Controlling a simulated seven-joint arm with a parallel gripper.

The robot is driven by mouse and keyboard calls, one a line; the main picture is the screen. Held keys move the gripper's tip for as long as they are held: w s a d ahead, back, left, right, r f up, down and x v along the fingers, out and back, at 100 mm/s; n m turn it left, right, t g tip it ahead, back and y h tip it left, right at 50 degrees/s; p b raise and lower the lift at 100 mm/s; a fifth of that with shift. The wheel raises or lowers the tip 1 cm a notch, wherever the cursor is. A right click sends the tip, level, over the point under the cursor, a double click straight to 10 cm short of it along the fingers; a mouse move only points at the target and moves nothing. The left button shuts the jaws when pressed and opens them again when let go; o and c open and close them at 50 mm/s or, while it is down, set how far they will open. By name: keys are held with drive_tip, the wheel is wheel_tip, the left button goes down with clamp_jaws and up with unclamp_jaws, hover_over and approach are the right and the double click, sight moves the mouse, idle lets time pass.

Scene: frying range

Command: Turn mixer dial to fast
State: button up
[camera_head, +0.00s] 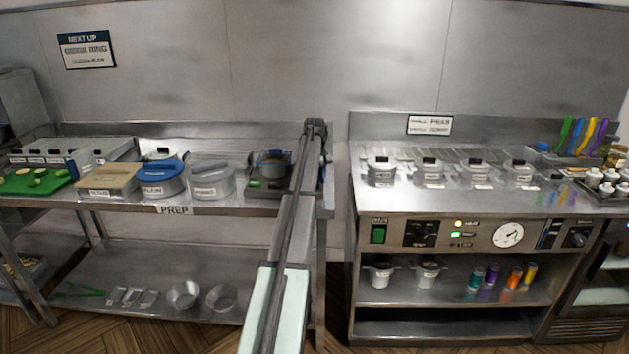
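My arm reaches up the middle of the view, and its far end, my gripper (316,127), is by the back right corner of the prep table. Its fingers are too small and dark to tell open from shut. Just left of it, on the table, is a dark appliance with a blue-rimmed bowl (273,158), which may be the mixer. A small green spot (255,184) shows on its front. No dial or speed marking can be made out there, and my arm covers part of its right side.
Across a narrow gap, the range counter (470,202) carries several lidded pots. Its front has a black control panel (420,233) and a round gauge (508,235).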

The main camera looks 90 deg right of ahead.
drive_tip(key=shift+c, duration=0.4)
drive_tip(key=c, duration=1)
drive_tip(key=shift+m, duration=0.4)
drive_tip(key=m, duration=0.7)
drive_tip(key=shift+m, duration=0.3)
drive_tip(key=m, duration=0.3)
drive_tip(key=shift+m, duration=2.2)
